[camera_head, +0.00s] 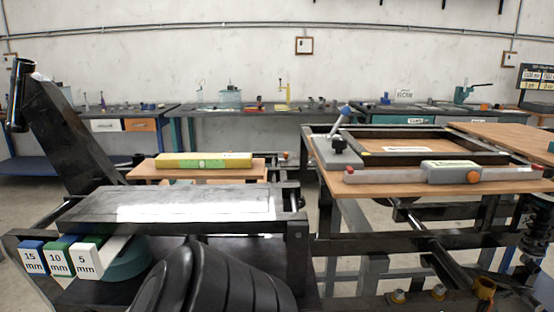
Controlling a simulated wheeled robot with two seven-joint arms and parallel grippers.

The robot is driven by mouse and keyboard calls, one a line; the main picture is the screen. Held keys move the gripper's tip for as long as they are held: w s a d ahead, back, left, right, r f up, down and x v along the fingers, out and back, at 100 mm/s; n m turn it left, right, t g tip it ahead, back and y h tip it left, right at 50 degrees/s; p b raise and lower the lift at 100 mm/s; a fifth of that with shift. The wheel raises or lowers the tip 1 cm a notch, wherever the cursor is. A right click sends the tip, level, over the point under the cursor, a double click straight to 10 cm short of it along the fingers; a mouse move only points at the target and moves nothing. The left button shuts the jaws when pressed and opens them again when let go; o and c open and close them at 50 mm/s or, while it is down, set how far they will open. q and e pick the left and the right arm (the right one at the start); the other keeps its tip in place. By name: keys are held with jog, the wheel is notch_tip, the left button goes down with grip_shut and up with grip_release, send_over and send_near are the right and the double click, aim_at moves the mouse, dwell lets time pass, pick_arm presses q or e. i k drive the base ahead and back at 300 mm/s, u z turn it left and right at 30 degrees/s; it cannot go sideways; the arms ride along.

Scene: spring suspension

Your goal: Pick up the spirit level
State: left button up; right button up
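A long yellow bar with a green middle section (203,161), which looks like the spirit level, lies flat on a small wooden board (150,172) left of centre. It lies lengthwise across the view, behind a dark metal plate (90,207). Nothing touches it from above. Neither my left nor my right gripper shows in this view.
Blocks marked 15, 10 and 5 mm (58,262) sit at the lower left. A dark slanted post (65,135) rises at the left. At right, a wooden table (400,188) holds a dark frame (385,133), a lever clamp (339,145) and a grey bar with red ends (400,174). Workbenches line the wall.

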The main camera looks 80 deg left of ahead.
aim_at(164, 160)
jog(key=u, duration=2.65)
